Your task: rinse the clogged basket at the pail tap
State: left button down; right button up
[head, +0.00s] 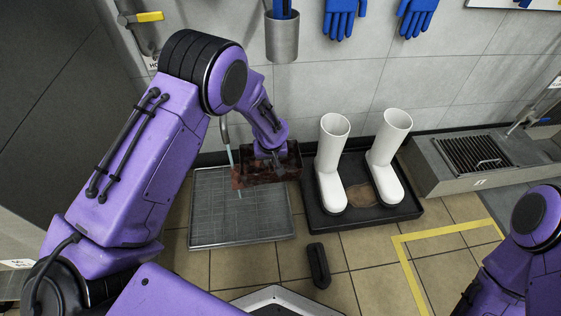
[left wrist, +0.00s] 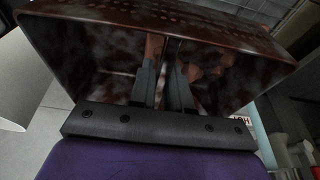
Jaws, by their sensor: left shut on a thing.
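The basket (head: 285,168) is a dark red-brown open box with blotchy walls. It is held above the left part of the floor, over the back right of a metal floor grate (head: 242,225). My left gripper (head: 268,154) reaches into it from above. In the left wrist view, the fingers (left wrist: 165,88) are shut on a thin upright piece in the middle of the basket (left wrist: 90,45). A grey tap spout (head: 223,128) hangs at the basket's left. A thin pale-blue stream (head: 229,155) shows below the spout beside the basket's left end. My right gripper is out of view.
A yellow lever (head: 150,16) is on the wall pipe at upper left. White boots (head: 331,165) stand in a black tray (head: 350,217) right of the basket. A dark brush-like block (head: 318,265) lies on the tiles. A grated trough (head: 450,165) stands at right.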

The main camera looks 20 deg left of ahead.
aim_at(253, 162)
pick_arm(q)
jog(key=a, duration=0.4)
jog(key=shift+s+f, duration=0.2)
jog(key=shift+f, duration=0.05)
jog(key=shift+s+a+f, duration=0.1)
jog(key=shift+a+f, duration=0.05)
jog(key=shift+a, duration=0.45)
jog(key=shift+s+a+f, duration=0.1)
jog(key=shift+a+f, duration=0.05)
jog(key=shift+a, duration=0.45)
